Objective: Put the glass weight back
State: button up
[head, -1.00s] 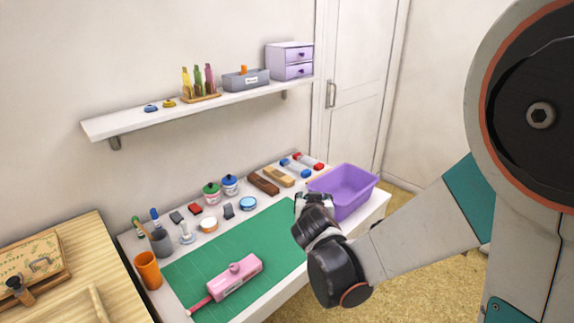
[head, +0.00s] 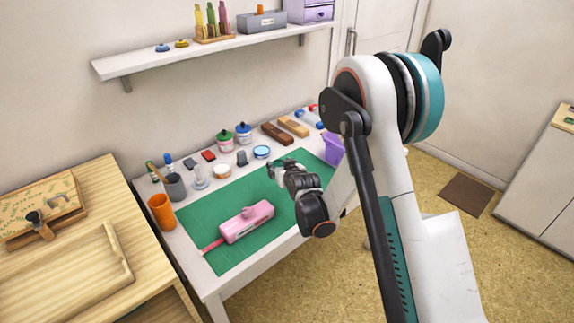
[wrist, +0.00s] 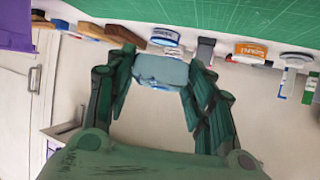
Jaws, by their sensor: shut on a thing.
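My gripper (head: 274,169) is over the right part of the green cutting mat (head: 225,195) in the head view. In the wrist view my gripper (wrist: 158,75) is shut on a pale blue, see-through block, the glass weight (wrist: 160,71), held between the two fingertips. In the head view the weight is too small and too covered by the fingers to make out clearly. I cannot tell its exact height above the mat.
A pink tape-like device (head: 247,222) lies on the mat. Ink jars (head: 243,133), a blue tin (head: 262,152), small pads and brown blocks (head: 276,133) line the back. A purple bin (head: 333,149) is right. A shelf (head: 200,52) hangs above.

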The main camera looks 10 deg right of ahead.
jog(key=shift+f+b, duration=1.6)
jog(key=shift+f, duration=1.85)
jog(key=shift+f, duration=0.15)
